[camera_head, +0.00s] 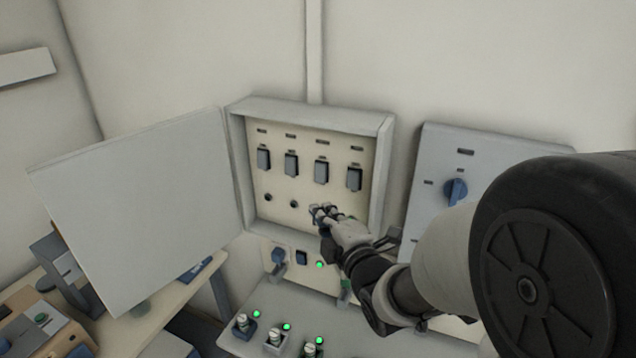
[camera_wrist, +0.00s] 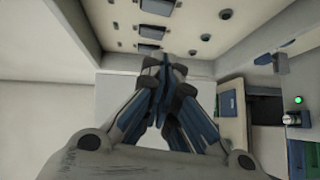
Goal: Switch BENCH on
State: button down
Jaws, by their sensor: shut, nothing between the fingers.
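An open wall panel box (camera_head: 385,150) holds a row of grey switches, each with a small dark label above it. The labels are too small to read, so I cannot tell which one is BENCH. The switches run from the leftmost (camera_head: 264,159) through the second (camera_head: 291,164) and third (camera_head: 321,172) to the rightmost (camera_head: 354,179). Small round dark fittings sit below them. My gripper (camera_head: 323,212) is shut and empty, in front of the panel's lower part, below the switches. In the wrist view its closed fingertips (camera_wrist: 166,68) are just below a switch (camera_wrist: 150,50); contact is unclear.
The panel's door (camera_head: 140,205) stands open to the left. A grey box with a blue rotary knob (camera_head: 455,191) is on the wall at right, partly behind my arm. Below are a console (camera_head: 240,345) with green lights and a bench (camera_head: 150,320) at left.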

aim_at(320, 173)
jog(key=x, duration=0.4)
jog(key=d+x, duration=0.1)
jog(key=x, duration=0.3)
jog(key=w+d+x, duration=0.1)
jog(key=x, duration=0.3)
jog(key=shift+w+d+f, duration=0.1)
jog(key=shift+d, duration=0.1)
jog(key=shift+f, duration=0.1)
jog(key=b, duration=0.3)
jog(key=shift+w+d+f+n+t+b, duration=0.1)
jog(key=shift+w+d+n+t+b, duration=0.05)
jog(key=shift+w+n+t+b, duration=0.2)
jog(key=shift+f, duration=0.1)
